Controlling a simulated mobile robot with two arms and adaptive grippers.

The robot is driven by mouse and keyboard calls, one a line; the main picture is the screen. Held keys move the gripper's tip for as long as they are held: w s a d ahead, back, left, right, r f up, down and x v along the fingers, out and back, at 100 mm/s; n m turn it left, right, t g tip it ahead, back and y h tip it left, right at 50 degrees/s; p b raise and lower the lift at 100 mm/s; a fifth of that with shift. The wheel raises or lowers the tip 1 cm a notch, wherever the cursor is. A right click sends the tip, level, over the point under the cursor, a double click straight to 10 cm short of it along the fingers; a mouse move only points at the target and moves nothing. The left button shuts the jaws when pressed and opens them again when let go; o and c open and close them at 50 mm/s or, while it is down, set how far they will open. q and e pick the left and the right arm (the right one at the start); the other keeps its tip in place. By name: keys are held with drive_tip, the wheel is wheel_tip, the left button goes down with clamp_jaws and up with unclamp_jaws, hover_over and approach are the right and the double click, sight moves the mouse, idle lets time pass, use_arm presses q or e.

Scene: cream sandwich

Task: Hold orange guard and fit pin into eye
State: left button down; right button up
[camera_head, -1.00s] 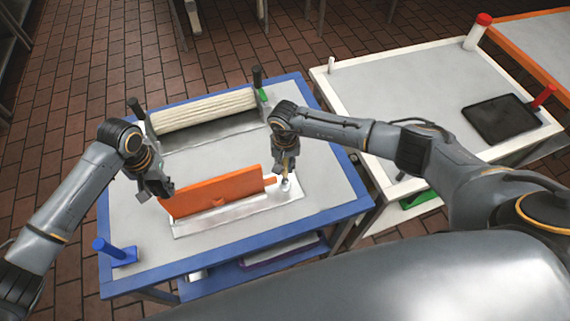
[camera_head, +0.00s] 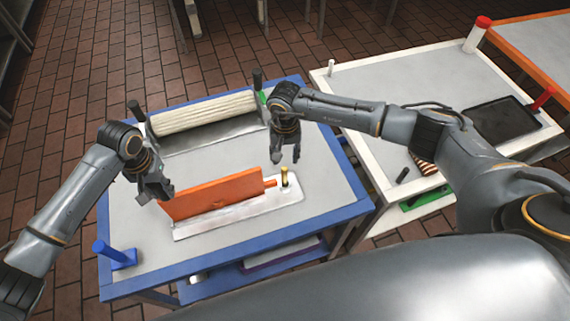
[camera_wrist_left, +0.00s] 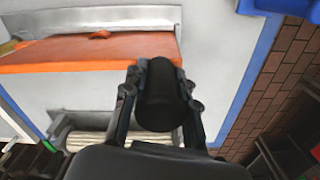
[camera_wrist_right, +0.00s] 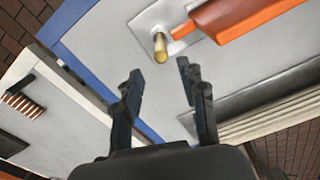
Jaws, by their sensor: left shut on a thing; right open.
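The orange guard (camera_head: 213,193) stands upright on edge on a pale metal plate (camera_head: 250,209). My left gripper (camera_head: 161,192) is at the guard's left end, shut on its black round handle, which shows in the left wrist view (camera_wrist_left: 158,97). A brass pin (camera_head: 284,176) stands upright at the plate's right end, close to the guard's orange end tab (camera_head: 270,182). It also shows in the right wrist view (camera_wrist_right: 161,50). I cannot tell how deep the pin sits in the eye. My right gripper (camera_head: 287,158) is open and empty above and behind the pin, apart from it.
A ribbed white roller (camera_head: 203,111) with black end handles lies at the back of the blue-edged table (camera_head: 235,263). A blue post (camera_head: 115,252) stands front left. A white-edged table (camera_head: 345,115) with a dark tray (camera_head: 498,120) stands to the right.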

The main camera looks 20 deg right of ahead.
wheel_tip(320, 180, up, 6)
drive_tip(key=shift+f, duration=0.2)
use_arm(q)
drive_tip(key=c, duration=0.9)
unclamp_jaws()
drive_tip(key=shift+r, duration=0.1)
drive_tip(key=shift+r, duration=4.45)
drive_tip(key=o, duration=0.6)
